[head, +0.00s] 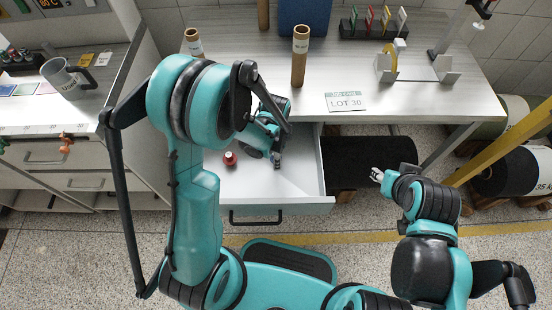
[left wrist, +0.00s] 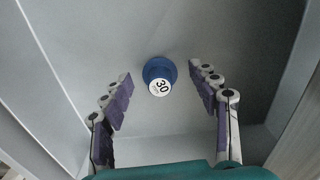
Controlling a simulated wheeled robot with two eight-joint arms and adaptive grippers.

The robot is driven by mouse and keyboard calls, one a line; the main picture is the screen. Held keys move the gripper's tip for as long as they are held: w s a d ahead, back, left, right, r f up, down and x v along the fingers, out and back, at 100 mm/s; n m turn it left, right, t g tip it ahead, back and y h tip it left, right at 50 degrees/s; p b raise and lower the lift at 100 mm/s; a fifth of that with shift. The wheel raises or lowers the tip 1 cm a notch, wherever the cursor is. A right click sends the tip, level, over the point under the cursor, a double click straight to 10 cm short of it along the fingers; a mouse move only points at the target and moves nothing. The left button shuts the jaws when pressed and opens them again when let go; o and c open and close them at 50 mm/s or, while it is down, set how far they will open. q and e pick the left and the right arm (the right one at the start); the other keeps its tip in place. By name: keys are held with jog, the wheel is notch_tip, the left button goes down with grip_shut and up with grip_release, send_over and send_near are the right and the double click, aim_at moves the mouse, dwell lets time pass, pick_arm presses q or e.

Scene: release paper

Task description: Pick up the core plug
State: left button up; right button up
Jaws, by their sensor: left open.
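A blue core plug (left wrist: 158,70) with a white top marked 30 stands on the drawer floor in the left wrist view. My left gripper (left wrist: 160,92) is open, with one finger on each side of the plug and a gap to both. In the head view my left gripper (head: 265,154) reaches down into the open drawer (head: 300,185); the blue plug is hidden there behind the arm and gripper. A red plug (head: 230,158) lies in the drawer to the left of the gripper. My right gripper (head: 377,174) is outside the drawer, to its right, small in view.
The drawer walls and front edge surround my left gripper. Above it is the table (head: 400,110) with cardboard tubes (head: 299,58), a LOT 30 sign (head: 346,101) and a tape holder (head: 390,66). A mug (head: 66,76) stands on the left counter. A yellow post (head: 505,140) is at right.

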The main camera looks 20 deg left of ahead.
pick_arm(q)
jog(key=c, duration=1.1)
jog(key=shift+r, duration=0.15)
